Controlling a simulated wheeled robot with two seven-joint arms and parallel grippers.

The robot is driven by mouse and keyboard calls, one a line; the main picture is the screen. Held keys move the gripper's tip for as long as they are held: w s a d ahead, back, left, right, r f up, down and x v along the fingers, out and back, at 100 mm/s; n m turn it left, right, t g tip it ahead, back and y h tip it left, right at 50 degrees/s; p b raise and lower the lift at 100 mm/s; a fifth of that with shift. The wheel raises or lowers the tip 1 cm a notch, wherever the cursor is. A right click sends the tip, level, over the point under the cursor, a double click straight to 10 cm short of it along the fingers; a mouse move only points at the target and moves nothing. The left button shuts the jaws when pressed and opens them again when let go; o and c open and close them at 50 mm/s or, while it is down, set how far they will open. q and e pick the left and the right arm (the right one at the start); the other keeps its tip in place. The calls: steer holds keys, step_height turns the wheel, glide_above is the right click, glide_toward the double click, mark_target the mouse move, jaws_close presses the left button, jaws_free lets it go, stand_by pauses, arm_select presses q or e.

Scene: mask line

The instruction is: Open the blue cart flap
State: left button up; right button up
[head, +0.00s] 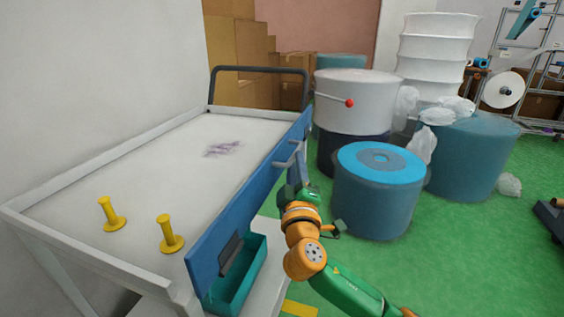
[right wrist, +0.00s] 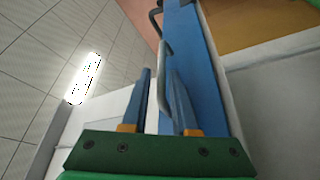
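The blue cart flap (head: 238,208) is a long panel standing upright along the right side of the white-topped cart (head: 190,150). A grey bar handle (head: 289,156) sits on its outer face. My right gripper (head: 298,178) is at the flap's outer side, close to the handle. I cannot tell whether a finger touches the flap. My left gripper is not in view.
Two yellow spools (head: 171,237) stand on the cart top near its front edge. A large blue roll (head: 380,190) stands on the green floor right of my right arm. Green floor (head: 460,255) is free at right.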

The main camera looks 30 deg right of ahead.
steer(key=x, duration=0.4)
steer(key=shift+f, duration=0.15)
jaws_close()
steer(key=shift+f, duration=0.1)
stand_by(1.1)
